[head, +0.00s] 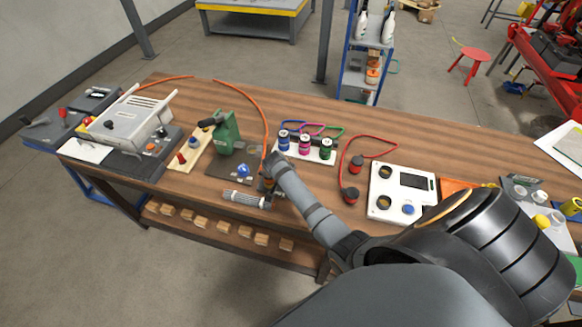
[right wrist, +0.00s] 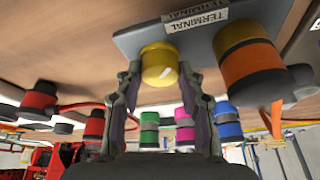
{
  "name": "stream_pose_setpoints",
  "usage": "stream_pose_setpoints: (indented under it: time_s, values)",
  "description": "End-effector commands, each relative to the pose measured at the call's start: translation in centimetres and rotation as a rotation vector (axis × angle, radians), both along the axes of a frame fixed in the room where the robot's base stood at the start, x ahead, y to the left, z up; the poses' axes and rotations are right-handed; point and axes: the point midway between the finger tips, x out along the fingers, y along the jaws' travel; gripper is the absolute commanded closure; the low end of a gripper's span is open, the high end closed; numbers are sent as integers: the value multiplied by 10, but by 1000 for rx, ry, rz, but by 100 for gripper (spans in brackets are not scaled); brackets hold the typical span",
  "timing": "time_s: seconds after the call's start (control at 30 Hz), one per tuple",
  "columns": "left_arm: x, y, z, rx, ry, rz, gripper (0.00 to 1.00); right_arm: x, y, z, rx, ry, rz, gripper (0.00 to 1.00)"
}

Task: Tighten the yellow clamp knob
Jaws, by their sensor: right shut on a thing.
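The yellow clamp knob (right wrist: 159,66) shows in the right wrist view on a grey block labelled TERMINAL (right wrist: 210,38). My right gripper (right wrist: 160,85) has one finger on each side of the knob and is shut on it. An orange plug with a yellow collar (right wrist: 250,65) is on the same block, just right of the knob. In the head view my right gripper (head: 268,182) is at the bench's front edge, and it hides the knob there. My left gripper is not in view.
A green device (head: 226,130) and a grey ribbed cylinder (head: 246,198) are left of my gripper. Blue, pink and green couplings (head: 304,146) stand behind it to the right. An orange cable (head: 250,100) arcs across the bench (head: 330,112). A white panel (head: 400,178) is farther right.

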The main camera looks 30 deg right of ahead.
Motion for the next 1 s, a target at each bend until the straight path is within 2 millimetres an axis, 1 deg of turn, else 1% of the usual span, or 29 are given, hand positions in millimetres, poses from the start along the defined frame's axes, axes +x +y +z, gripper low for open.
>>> stream_pose_setpoints:
  time_s: [0.07, 0.1, 0.23, 0.53, 0.63, 0.77, 0.9, 1.0]
  values:
    - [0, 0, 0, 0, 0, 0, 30, 1, -1, 1, -2, -4, -1, 93]
    - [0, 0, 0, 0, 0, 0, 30, 1, -1, 1, -2, -4, -1, 56]
    - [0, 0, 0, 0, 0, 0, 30, 1, -1, 1, -1, -3, 0, 38]
    - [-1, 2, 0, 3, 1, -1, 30, 0, 0, 1, -1, -1, 0, 38]
    - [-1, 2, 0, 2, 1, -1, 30, -1, 4, 9, 0, -3, 2, 38]
    - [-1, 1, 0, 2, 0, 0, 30, -5, 13, 34, 1, -6, 0, 38]
    - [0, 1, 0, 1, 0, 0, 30, -11, 25, 66, 2, -5, 0, 38]
    - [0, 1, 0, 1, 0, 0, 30, -14, 33, 86, 2, -4, 0, 38]
